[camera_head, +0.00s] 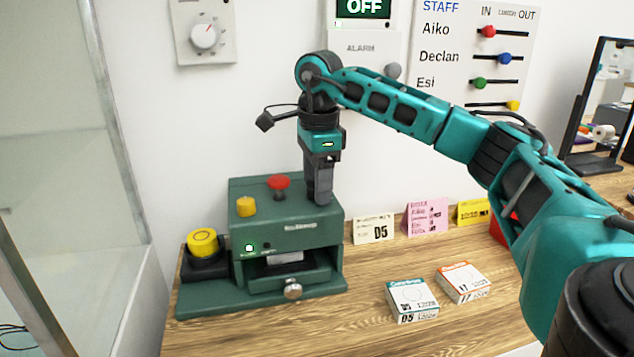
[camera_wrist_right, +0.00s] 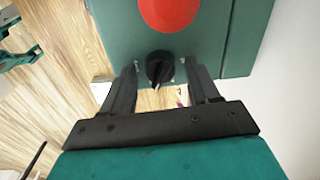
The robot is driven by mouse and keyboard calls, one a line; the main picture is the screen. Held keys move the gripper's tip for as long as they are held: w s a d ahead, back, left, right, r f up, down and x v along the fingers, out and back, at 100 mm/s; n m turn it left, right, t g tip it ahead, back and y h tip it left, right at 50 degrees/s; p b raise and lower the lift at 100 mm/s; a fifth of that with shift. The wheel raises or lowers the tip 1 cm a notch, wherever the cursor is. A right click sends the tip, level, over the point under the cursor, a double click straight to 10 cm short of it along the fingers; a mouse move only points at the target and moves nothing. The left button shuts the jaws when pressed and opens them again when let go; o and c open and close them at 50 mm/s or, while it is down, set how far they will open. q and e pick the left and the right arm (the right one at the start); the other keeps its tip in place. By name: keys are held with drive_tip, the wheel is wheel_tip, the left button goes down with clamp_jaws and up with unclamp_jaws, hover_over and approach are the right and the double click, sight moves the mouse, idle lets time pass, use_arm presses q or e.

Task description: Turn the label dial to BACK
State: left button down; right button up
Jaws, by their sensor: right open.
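A green machine (camera_head: 290,238) stands on the wooden counter. In the right wrist view, a small round black dial (camera_wrist_right: 160,67) with a raised grip sits on the machine's green top (camera_wrist_right: 125,35), near its edge. No lettering around it is readable. My right gripper (camera_head: 318,198) points down over the right part of the machine's top and hides the dial in the head view. In the right wrist view its open fingers (camera_wrist_right: 164,75) stand on either side of the dial, with gaps showing. I cannot tell whether they touch it. My left gripper is not in view.
A red button (camera_head: 279,182) and a yellow knob (camera_head: 246,206) stand on the machine near the gripper. A yellow roll (camera_head: 202,242) is at its left. Two small boxes (camera_head: 411,299) and standing cards (camera_head: 373,229) are to the right. A white-knobbed panel (camera_head: 204,37) hangs on the wall.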

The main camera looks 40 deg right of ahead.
drive_tip(key=shift+c, duration=0.5)
drive_tip(key=c, duration=0.9)
drive_tip(key=shift+c, duration=0.2)
